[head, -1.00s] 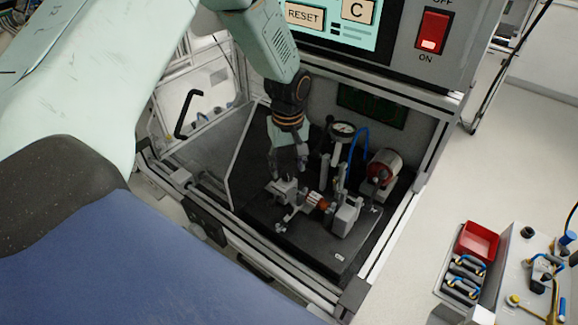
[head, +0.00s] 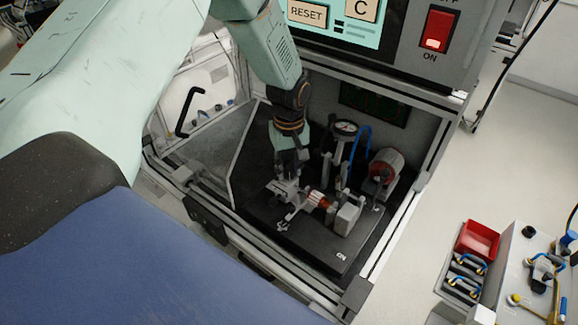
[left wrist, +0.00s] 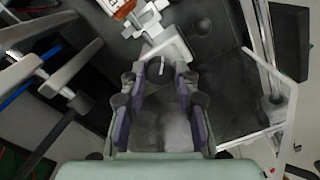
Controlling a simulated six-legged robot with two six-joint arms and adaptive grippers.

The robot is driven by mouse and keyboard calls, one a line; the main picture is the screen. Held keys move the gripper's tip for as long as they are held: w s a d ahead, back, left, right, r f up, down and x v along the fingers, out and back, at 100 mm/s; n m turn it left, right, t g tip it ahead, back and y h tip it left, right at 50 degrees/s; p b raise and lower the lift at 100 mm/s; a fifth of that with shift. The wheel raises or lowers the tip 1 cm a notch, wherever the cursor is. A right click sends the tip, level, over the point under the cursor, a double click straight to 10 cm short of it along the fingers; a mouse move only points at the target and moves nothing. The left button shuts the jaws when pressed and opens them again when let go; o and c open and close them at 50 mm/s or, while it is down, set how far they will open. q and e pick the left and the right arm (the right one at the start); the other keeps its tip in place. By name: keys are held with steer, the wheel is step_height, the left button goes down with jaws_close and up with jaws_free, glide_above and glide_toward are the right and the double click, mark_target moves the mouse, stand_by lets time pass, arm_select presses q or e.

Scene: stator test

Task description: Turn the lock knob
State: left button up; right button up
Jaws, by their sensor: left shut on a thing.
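The dark round lock knob (left wrist: 160,70) shows in the left wrist view, with a pale mark on its top. It sits at the end of a grey metal clamp block (left wrist: 172,46). My left gripper (left wrist: 160,84) has its two fingers on either side of the knob and is shut on it. In the head view the left gripper (head: 291,168) reaches down to the grey clamp (head: 288,190), and the knob is hidden there. A copper-coloured stator part (head: 318,199) lies beside the clamp on a black plate (head: 310,243). My right gripper is not in view.
A dial gauge (head: 346,128) and a red-ended motor (head: 383,167) stand right of the clamp. A clear door (head: 195,110) with a black handle is at the left. The red power switch (head: 437,29) is above. A red bin (head: 478,240) is outside.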

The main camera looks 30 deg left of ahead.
arm_select(q)
steer(key=shift+d, duration=0.1)
jaws_close()
steer(key=m, duration=0.3)
steer(key=shift+p, duration=0.35)
steer(key=m, duration=0.5)
steer(key=shift+m, duration=0.3)
steer(key=m, duration=0.4)
steer(key=shift+w, duration=0.1)
steer(key=m, duration=0.4)
steer(key=shift+r+m, duration=0.1)
steer(key=shift+m, duration=0.2)
